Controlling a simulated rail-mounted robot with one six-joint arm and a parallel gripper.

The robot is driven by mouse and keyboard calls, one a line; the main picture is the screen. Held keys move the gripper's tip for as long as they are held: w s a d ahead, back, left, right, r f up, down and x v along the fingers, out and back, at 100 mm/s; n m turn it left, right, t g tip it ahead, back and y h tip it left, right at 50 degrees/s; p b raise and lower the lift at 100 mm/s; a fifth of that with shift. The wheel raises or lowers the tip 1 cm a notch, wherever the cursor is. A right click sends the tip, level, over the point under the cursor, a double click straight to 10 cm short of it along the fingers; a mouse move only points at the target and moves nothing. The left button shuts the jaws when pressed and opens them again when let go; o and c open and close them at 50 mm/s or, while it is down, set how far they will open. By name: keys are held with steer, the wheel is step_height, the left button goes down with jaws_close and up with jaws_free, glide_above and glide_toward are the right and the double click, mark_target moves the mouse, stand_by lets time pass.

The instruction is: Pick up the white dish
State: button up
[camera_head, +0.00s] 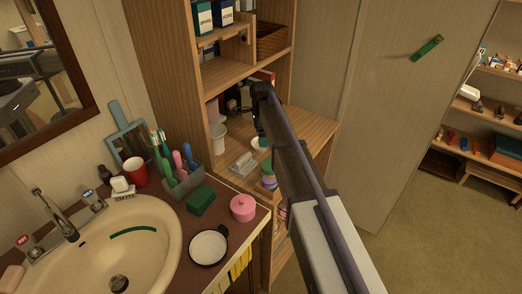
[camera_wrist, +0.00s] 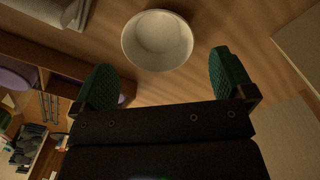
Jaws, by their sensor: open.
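A round white dish (camera_wrist: 157,40) stands on a wooden surface in the wrist view, seen from above. It looks empty. My gripper (camera_wrist: 163,74) is open, with one green-padded finger to the left of the dish and one to the right. The near rim lies around the fingertips' level in the picture, and I see no contact. In the head view, my gripper (camera_head: 261,118) hangs over the wooden shelf unit beside the counter.
A white cup (camera_head: 218,138) and a stack of white items (camera_head: 242,162) are on the shelf unit (camera_head: 310,130). Upright shelf panels flank it.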

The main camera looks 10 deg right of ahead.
mark_target(254, 144)
step_height(254, 144, down, 5)
steer(key=b, duration=0.4)
steer(key=shift+s+a+f+b, duration=0.1)
steer(key=shift+a+f+b, duration=0.05)
steer(key=shift+b, duration=0.15)
steer(key=shift+r, duration=0.2)
steer(key=c, duration=0.8)
steer(key=shift+r+p, duration=0.1)
steer(key=shift+p, duration=0.2)
